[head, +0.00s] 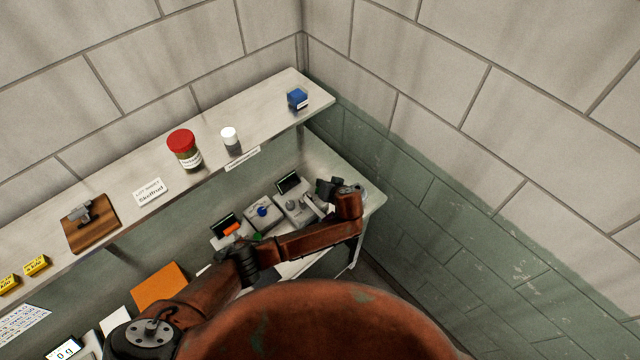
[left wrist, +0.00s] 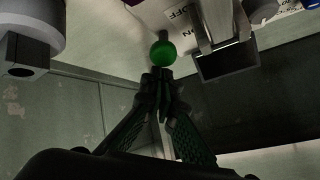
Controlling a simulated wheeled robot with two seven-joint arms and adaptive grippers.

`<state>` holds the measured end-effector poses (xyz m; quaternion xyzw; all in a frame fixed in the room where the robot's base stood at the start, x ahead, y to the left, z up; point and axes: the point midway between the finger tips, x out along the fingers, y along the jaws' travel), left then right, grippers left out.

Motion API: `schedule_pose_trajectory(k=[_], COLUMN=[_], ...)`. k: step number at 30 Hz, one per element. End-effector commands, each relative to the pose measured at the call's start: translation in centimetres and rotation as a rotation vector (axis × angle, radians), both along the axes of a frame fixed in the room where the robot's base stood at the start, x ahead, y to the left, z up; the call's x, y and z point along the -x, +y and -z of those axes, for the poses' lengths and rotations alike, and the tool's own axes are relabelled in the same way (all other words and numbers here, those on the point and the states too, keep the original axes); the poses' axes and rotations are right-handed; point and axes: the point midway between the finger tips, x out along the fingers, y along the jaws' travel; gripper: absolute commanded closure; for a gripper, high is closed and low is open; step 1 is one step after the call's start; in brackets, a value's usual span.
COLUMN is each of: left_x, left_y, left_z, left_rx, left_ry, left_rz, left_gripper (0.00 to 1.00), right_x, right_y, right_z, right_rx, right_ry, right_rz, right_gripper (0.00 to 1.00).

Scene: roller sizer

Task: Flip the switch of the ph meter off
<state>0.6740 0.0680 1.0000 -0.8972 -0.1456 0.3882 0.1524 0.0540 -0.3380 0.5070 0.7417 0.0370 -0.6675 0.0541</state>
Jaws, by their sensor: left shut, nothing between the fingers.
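In the left wrist view, my left gripper (left wrist: 161,76) is shut with nothing between its fingers. Its fingertips are just below a green ball-shaped knob (left wrist: 162,52), very close to it; I cannot tell whether they touch. A white label (left wrist: 192,25) with ON and OFF printed upside down lies beside the knob. In the head view, the black left gripper (head: 325,188) is at the right end of the row of instruments, by a grey instrument (head: 292,207) with a dark screen. I cannot tell which instrument is the pH meter. My right gripper is not in view.
A wall closes off the right.

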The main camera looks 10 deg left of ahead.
Motion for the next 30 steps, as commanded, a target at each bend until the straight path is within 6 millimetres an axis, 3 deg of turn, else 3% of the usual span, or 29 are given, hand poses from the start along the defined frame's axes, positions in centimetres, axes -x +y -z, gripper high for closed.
schedule_pose_trajectory(k=[12, 23, 30], left_x=[0.0, 0.0, -1.4], left_y=[0.1, 0.2, 0.0], left_z=[-1.7, -1.7, -2.9], left_rx=[0.003, 0.003, 0.004], left_ry=[-0.001, -0.002, -0.003], left_rz=[-0.001, -0.003, -0.005], left_gripper=[1.0, 1.0, 1.0], right_x=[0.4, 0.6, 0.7], right_y=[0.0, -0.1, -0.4], right_z=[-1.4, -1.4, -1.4], right_rx=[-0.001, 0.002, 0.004], right_ry=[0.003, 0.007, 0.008], right_rz=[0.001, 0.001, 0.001], right_gripper=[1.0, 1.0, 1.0])
